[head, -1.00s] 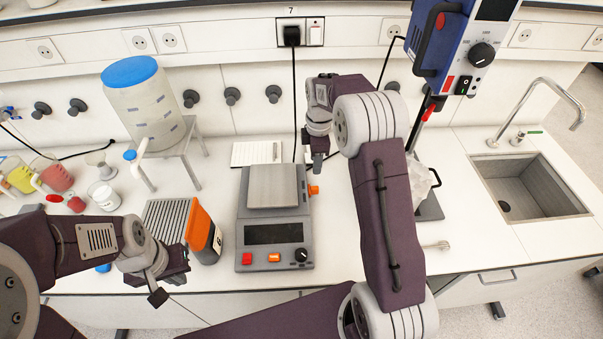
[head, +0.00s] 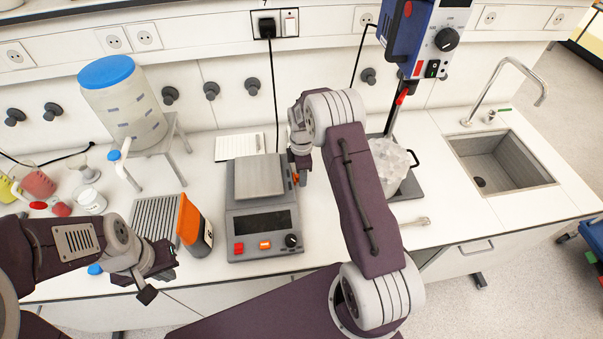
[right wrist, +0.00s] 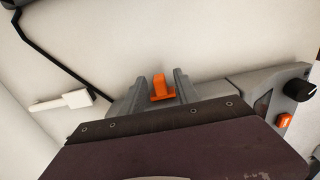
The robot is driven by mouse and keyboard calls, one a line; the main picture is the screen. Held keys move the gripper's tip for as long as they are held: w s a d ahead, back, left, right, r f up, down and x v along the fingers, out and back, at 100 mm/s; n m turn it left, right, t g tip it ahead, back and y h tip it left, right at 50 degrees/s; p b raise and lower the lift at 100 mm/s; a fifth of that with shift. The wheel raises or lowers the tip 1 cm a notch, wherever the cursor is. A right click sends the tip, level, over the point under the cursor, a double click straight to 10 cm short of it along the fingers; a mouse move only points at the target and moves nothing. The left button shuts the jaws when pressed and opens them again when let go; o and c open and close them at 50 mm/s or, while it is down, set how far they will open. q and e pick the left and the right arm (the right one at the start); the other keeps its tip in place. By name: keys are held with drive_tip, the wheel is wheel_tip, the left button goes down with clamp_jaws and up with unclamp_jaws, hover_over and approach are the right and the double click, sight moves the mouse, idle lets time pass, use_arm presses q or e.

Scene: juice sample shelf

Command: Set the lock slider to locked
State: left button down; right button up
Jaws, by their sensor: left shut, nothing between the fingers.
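The grey balance (head: 262,222) stands mid-bench with a square metal pan. The orange lock slider (head: 296,179) sticks out of its right side, partly hidden by my right gripper (head: 303,172). In the right wrist view the orange slider (right wrist: 160,88) stands between the two grey fingers of my right gripper (right wrist: 160,78). The fingers are apart, one on each side of it. I cannot tell whether either finger touches it, nor which setting it is at. My left gripper (head: 150,285) is shut and empty near the bench's front edge, away from the balance.
An orange-and-dark container (head: 195,225) and a ribbed grey rack (head: 155,218) stand left of the balance. A notepad (head: 239,147) lies behind it. A stirrer stand (head: 410,186) with a clear vessel and a sink (head: 500,165) are to the right.

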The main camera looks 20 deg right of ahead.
drive_tip(key=shift+w+d, duration=0.1)
clamp_jaws()
idle(1.2)
